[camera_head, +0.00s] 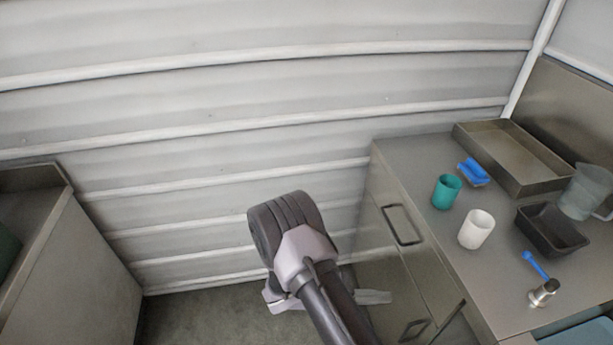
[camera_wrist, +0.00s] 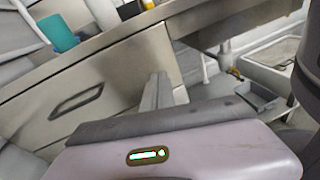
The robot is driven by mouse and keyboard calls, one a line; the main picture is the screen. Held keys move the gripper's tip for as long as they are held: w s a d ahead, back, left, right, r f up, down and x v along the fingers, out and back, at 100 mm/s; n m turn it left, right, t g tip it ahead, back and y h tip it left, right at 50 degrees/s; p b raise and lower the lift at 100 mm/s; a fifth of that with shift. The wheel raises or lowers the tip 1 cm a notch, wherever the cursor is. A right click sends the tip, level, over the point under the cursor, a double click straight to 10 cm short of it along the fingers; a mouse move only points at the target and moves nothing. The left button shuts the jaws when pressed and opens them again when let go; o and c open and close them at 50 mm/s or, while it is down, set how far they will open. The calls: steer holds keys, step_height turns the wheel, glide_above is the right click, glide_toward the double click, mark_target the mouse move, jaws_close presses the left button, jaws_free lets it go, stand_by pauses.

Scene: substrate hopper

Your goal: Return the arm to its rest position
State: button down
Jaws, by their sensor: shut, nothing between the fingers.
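My arm (camera_head: 300,240) rises from the bottom of the head view, with its thick dark joint in front of the ribbed wall. It hides most of my gripper; only the light grey finger end (camera_head: 374,297) shows to its right, low beside the cabinet front. In the wrist view my gripper (camera_wrist: 160,78) has its grey fingers together, with nothing between them. They point towards the cabinet front and look apart from the handle (camera_wrist: 76,100).
The steel cabinet (camera_head: 400,165) at right carries a teal cup (camera_head: 446,192), a white cup (camera_head: 476,229), a blue sponge-like item (camera_head: 473,172), a shallow metal tray (camera_head: 472,145), a black bin (camera_head: 550,232) and a clear jug (camera_head: 585,192). Another counter (camera_head: 75,240) stands left. Floor between is clear.

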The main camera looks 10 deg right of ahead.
steer(key=s+a+r+m+t+y, duration=0.2)
steer(key=s+a+r+m+y, duration=0.2)
steer(key=r, duration=0.6)
steer(key=s+a+r+m+t+y, duration=0.3)
steer(key=a+r+m+y, duration=0.2)
steer(key=r+m+y, duration=0.3)
steer(key=s+a+r+m+t+y, duration=0.2)
steer(key=s+a+r+m+y, duration=0.2)
steer(key=r, duration=0.9)
steer(key=m+y, duration=0.2)
steer(key=m, duration=0.1)
steer(key=shift+s+a+r+m+t+y, duration=0.2)
steer(key=shift+s+m+t+y, duration=0.1)
